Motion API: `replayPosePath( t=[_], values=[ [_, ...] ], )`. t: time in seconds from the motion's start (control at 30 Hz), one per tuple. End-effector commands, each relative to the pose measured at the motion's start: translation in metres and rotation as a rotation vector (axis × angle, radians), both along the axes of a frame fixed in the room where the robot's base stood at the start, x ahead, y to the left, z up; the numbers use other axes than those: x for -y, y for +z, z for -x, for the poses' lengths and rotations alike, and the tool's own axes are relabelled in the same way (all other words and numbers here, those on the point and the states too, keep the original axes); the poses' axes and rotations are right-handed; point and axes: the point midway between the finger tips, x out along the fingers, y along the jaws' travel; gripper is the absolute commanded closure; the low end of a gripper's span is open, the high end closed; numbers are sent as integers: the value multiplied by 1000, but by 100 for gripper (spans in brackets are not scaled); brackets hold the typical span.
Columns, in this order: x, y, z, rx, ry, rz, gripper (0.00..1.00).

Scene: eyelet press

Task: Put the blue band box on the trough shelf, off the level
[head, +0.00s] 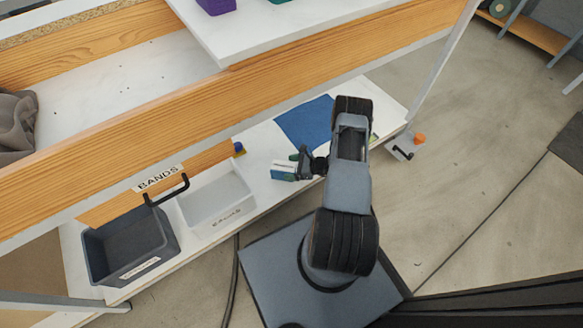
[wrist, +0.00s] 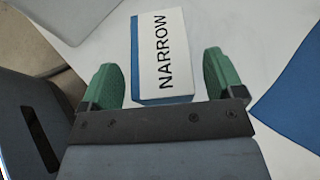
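The blue band box (wrist: 165,60) has blue sides and a white top marked NARROW. It lies on the white lower shelf and also shows in the head view (head: 284,171). My gripper (wrist: 163,82) is open, with green fingers on either side of the box's near part and a gap at each side. In the head view my gripper (head: 303,163) is at the box's right end. A white trough-like shelf (head: 125,85) with wooden edges is above, at the upper left. I cannot make out a level.
A dark grey bin (head: 130,248) and a light grey bin (head: 216,200) stand on the lower shelf, left of the box. A wooden board with a BANDS label (head: 158,179) and handle hangs above them. A blue mat (head: 304,124) lies behind the box.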

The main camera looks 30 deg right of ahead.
Motion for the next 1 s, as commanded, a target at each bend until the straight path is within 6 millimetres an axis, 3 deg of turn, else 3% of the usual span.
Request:
replayPosePath(
  t=[0.33,1.0],
  values=[
    [1,6,0,0,-1,0,11],
    [80,45,63,1,-3,1,11]
  ],
)
